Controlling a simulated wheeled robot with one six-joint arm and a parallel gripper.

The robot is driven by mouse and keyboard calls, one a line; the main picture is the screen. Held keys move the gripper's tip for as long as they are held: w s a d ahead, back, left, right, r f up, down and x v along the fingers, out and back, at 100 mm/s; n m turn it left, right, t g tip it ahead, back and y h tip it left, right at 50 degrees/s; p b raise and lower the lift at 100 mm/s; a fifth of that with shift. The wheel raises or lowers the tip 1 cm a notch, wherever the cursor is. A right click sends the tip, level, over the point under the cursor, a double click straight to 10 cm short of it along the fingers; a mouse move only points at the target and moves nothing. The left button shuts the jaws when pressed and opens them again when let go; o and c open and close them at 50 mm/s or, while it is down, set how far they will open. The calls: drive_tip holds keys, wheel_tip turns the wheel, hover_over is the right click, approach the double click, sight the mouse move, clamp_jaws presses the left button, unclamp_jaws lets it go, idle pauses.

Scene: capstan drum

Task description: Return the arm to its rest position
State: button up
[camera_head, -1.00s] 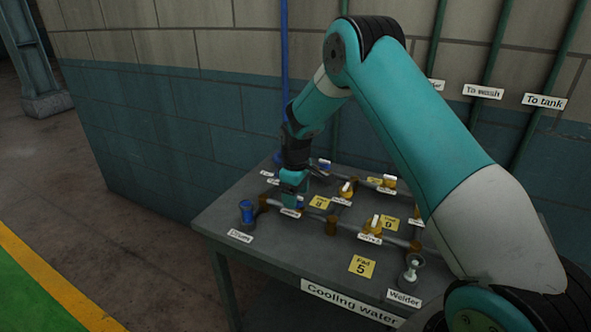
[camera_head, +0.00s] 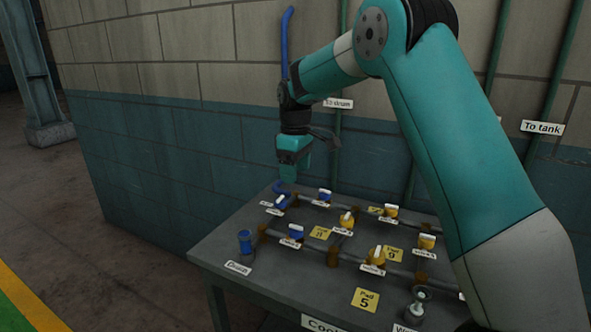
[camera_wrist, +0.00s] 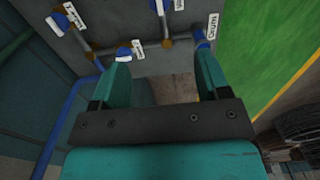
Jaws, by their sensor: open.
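My gripper (camera_head: 293,172) hangs above the back left of the grey table in the head view, clear of the valves below it. In the wrist view my gripper (camera_wrist: 160,72) shows two teal fingers spread apart with nothing between them. My teal and grey arm reaches in from the right and is bent at the elbow near the top. The fingertips are small in the head view.
The table (camera_head: 222,252) carries pipes with blue valves (camera_head: 295,232) and yellow valves (camera_head: 376,256). A blue upright fitting (camera_head: 245,241) stands at its left corner. A block wall (camera_head: 150,150) with vertical pipes is close behind. Open floor lies left.

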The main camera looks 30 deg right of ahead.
idle(0.3)
drive_tip(key=s+a+r, duration=0.4)
drive_tip(key=s+a, duration=0.3)
drive_tip(key=a, duration=0.1)
drive_tip(key=s+a+y, duration=0.1)
drive_tip(key=s+a, duration=0.3)
drive_tip(key=s, duration=0.5)
drive_tip(key=s+a+y, duration=0.1)
drive_tip(key=s+a, duration=0.2)
drive_tip(key=s, duration=0.6)
drive_tip(key=s+a+y, duration=0.2)
drive_tip(key=s+a, duration=0.2)
drive_tip(key=s, duration=0.5)
drive_tip(key=shift+s+a, duration=0.35)
drive_tip(key=shift+s, duration=0.05)
